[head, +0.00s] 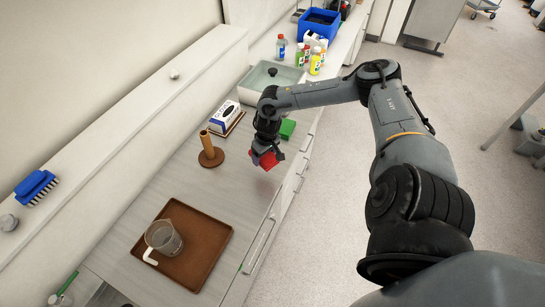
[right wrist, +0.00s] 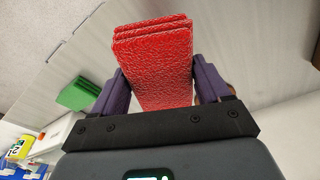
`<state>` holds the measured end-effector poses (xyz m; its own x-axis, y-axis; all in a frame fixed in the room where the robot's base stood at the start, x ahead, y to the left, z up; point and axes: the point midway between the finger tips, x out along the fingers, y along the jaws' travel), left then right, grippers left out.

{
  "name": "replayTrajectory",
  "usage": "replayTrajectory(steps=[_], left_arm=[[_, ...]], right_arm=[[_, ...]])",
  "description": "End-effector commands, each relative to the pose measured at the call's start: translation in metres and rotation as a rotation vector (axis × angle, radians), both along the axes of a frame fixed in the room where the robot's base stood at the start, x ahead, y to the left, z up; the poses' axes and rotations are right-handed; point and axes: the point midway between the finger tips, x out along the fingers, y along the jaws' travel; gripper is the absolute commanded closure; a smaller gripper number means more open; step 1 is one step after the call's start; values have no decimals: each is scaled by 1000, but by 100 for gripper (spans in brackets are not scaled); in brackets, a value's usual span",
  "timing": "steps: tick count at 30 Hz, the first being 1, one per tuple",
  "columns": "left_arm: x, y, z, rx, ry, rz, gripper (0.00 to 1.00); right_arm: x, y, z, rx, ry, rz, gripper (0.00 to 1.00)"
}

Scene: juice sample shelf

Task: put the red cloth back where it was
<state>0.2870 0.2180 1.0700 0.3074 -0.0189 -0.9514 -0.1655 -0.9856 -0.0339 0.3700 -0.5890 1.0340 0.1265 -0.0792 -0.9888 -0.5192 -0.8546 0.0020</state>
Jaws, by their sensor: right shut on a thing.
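The red cloth (head: 267,161) is a folded, thick, textured piece. My right gripper (head: 262,152) is shut on it, above the counter near its front edge. In the right wrist view the cloth (right wrist: 154,62) sits between the two purple fingers of the gripper (right wrist: 155,85) and sticks out past them. I cannot tell from these views whether the cloth touches the counter. My left gripper is not in view.
A green block-like cloth (head: 287,129) lies just behind the gripper. A brown holder with an upright post (head: 210,158) stands to the left. A brown tray (head: 213,237) with a glass beaker (head: 163,238) is nearer. A sink basin (head: 265,78) and bottles (head: 315,62) are farther back.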

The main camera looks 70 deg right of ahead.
Motion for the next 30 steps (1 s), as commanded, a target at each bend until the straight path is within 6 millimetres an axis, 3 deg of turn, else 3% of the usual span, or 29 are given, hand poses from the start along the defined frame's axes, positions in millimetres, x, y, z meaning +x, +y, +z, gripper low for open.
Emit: replayTrajectory(steps=[1,6,17,23,30], left_arm=[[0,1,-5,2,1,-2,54],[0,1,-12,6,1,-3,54],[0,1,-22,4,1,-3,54],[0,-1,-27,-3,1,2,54],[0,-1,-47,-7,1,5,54]], right_arm=[[-18,-15,-1,-10,11,3,53],[-56,-48,5,-9,9,13,53],[-111,-96,14,-2,1,10,53],[-104,-98,0,2,-3,12,53],[-65,-100,-29,4,-5,8,53]])
